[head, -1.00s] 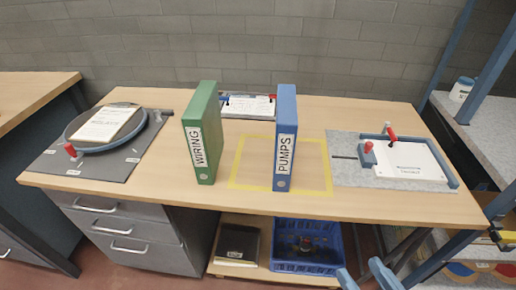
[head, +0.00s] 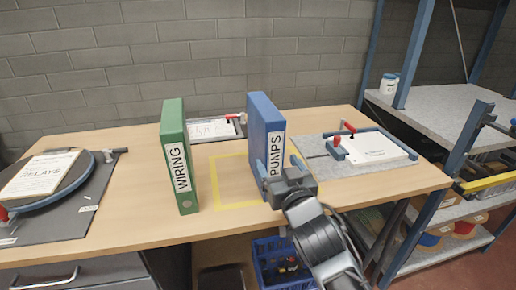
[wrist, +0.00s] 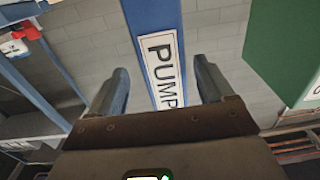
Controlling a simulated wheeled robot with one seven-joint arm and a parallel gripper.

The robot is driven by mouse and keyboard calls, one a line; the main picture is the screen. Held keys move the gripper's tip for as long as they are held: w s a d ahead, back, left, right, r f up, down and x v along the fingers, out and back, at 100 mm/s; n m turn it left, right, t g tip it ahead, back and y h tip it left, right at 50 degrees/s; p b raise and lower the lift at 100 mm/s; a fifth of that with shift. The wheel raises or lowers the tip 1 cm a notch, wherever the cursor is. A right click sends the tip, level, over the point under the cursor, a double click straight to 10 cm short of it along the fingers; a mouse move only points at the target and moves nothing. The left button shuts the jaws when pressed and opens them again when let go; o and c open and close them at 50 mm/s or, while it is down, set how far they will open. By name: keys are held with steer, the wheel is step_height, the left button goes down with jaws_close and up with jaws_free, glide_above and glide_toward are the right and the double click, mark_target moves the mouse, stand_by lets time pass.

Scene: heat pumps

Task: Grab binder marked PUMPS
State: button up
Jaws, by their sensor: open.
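The blue binder marked PUMPS (head: 267,130) stands upright on the table inside a yellow-taped square, its labelled spine facing me. My gripper (head: 275,172) is open at the lower front of this spine. In the wrist view the blue spine (wrist: 152,14) with its white label shows between the two spread fingers (wrist: 160,78). I cannot tell whether the fingers reach past the spine's edges or touch it. My gripper hides the lower end of the spine in the head view.
A green WIRING binder (head: 178,160) stands to the left, with a gap between. A grey board with a clamped white sheet (head: 375,148) lies to the right. A turntable with a RELAYS sheet (head: 40,174) is at far left. A blue crate (head: 268,262) sits below.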

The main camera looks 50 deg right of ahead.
steer(key=x, duration=0.6)
steer(key=shift+w+a+f+p, duration=0.2)
steer(key=shift+w+p, duration=0.1)
steer(key=shift+p, duration=0.1)
steer(key=shift+c, duration=0.4)
steer(key=c, duration=1.3)
steer(key=shift+r, duration=0.1)
steer(key=shift+c, duration=0.6)
